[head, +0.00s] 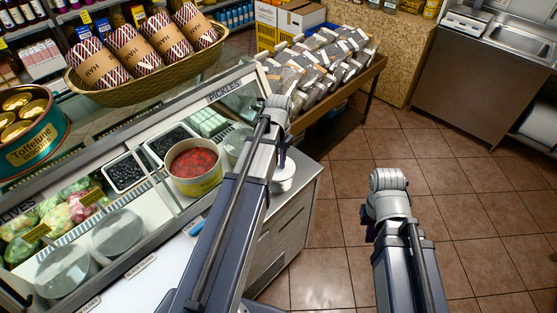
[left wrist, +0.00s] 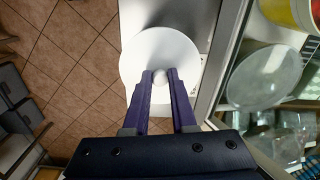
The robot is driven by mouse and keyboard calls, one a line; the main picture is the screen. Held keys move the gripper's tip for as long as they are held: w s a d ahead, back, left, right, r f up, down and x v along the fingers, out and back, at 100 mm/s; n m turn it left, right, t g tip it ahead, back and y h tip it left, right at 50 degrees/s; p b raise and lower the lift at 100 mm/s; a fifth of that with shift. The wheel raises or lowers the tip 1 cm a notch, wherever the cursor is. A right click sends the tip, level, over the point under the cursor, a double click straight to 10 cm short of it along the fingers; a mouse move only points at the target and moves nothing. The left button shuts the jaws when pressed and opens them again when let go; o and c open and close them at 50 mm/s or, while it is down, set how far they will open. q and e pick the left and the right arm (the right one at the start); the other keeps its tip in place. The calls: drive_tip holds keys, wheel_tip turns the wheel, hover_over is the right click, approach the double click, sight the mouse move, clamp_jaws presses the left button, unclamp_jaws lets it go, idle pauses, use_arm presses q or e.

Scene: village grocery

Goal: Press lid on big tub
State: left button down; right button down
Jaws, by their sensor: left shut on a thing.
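The big tub (head: 195,172), cream with a yellow band, stands open in the glass counter, full of red food. Its edge also shows at the top right of the left wrist view (left wrist: 302,14). A round white lid (left wrist: 165,45) with a small knob is at my left gripper (left wrist: 160,77), whose purple fingers are closed on the knob. The lid also shows in the head view (head: 285,180), partly behind my left arm, to the right of the tub and apart from it.
A wicker basket (head: 150,85) stands above. Open tiled floor lies right.

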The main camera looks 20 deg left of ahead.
use_arm(q)
drive_tip(key=shift+c, duration=0.9)
unclamp_jaws()
drive_tip(key=shift+r, duration=0.15)
drive_tip(key=shift+r+p, duration=2.85)
drive_tip(key=shift+p, duration=0.15)
drive_tip(key=shift+r+p, duration=0.55)
clamp_jaws()
